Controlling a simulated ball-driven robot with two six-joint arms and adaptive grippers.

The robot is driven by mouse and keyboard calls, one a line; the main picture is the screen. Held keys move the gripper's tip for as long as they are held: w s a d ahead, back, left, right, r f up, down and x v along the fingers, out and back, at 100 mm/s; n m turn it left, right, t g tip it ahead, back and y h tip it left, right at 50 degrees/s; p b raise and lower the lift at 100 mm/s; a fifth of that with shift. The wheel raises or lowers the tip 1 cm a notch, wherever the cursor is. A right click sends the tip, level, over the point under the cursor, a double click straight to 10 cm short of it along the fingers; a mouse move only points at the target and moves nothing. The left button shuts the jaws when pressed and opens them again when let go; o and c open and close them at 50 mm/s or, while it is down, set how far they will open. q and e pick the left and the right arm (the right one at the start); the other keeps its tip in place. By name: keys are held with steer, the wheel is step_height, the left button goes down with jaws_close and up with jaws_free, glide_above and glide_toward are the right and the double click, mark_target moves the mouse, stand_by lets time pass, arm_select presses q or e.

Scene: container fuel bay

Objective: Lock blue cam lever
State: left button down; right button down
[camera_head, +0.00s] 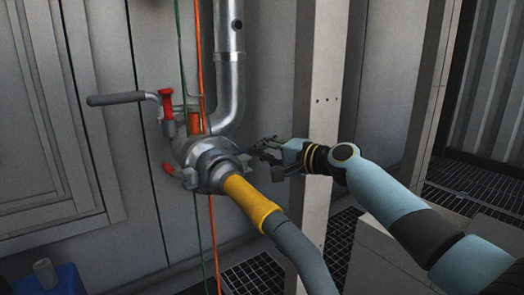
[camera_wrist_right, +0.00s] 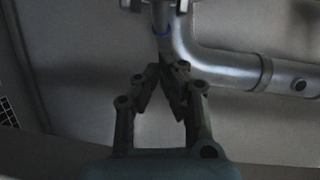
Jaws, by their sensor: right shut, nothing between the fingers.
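The metal hose coupling (camera_head: 212,165) sits at the end of the wall pipe, with a yellow-collared hose (camera_head: 250,203) joined to it. A small red lever (camera_head: 169,169) shows on its left side. No blue cam lever can be made out in the head view. In the right wrist view a thin blue band (camera_wrist_right: 161,33) shows on a metal part just beyond the fingertips; I cannot tell whether it belongs to the lever. My right gripper (camera_head: 260,150) is shut and empty, just right of the coupling. It also shows in the right wrist view (camera_wrist_right: 168,72). My left gripper is not in view.
A silver pipe (camera_head: 229,75) rises above the coupling. A valve with a grey handle (camera_head: 116,98) and red top is at upper left. Green and orange lines hang along the wall. A pale post (camera_head: 321,110) stands close behind my right gripper. A blue box (camera_head: 68,280) is at lower left.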

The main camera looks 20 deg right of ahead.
steer(key=v, duration=0.9)
steer(key=shift+s+r, duration=0.1)
